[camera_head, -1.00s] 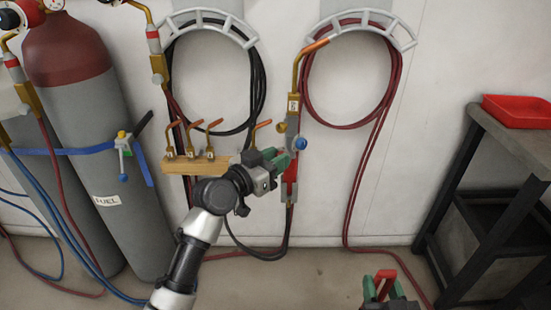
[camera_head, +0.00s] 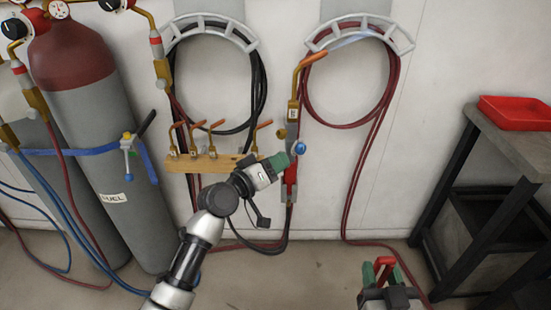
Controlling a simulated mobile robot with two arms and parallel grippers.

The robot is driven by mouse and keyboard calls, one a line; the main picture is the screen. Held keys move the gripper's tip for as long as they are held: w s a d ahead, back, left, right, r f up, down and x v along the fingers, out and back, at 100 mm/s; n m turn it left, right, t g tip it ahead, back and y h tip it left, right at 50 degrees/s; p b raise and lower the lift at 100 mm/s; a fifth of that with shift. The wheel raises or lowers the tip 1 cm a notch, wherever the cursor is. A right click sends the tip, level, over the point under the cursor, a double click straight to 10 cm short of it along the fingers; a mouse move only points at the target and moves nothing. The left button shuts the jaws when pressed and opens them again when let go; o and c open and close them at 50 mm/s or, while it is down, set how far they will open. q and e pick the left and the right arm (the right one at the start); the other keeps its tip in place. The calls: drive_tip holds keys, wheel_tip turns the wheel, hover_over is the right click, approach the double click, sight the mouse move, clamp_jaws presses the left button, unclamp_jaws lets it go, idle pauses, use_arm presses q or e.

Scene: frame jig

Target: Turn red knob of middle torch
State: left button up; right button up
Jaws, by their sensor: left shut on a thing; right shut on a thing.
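The torch (camera_head: 293,114) stands upright in front of the wall in the head view, with a copper tip bent to the right and a numbered tag. A brass-yellow knob (camera_head: 281,132) is on its left and a blue knob (camera_head: 300,148) on its right. Its lower handle is red (camera_head: 291,174). My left gripper (camera_head: 284,160) is shut at the torch body, just below the knobs. Its fingers hide what exactly they grip, and I cannot make out a separate red knob. My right gripper (camera_head: 384,272), at the bottom right, is shut on a red bent piece (camera_head: 385,262).
A wooden rack (camera_head: 205,164) with several copper tips is on the wall to the left. Gas cylinders (camera_head: 85,130) stand at the far left. Hose coils hang from hooks (camera_head: 360,38). A dark bench (camera_head: 520,140) with a red tray (camera_head: 515,112) is at the right.

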use_arm(q)
drive_tip(key=shift+n, duration=0.6)
drive_tip(key=o, duration=0.9)
drive_tip(key=v, duration=1.2)
drive_tip(key=shift+f, duration=0.1)
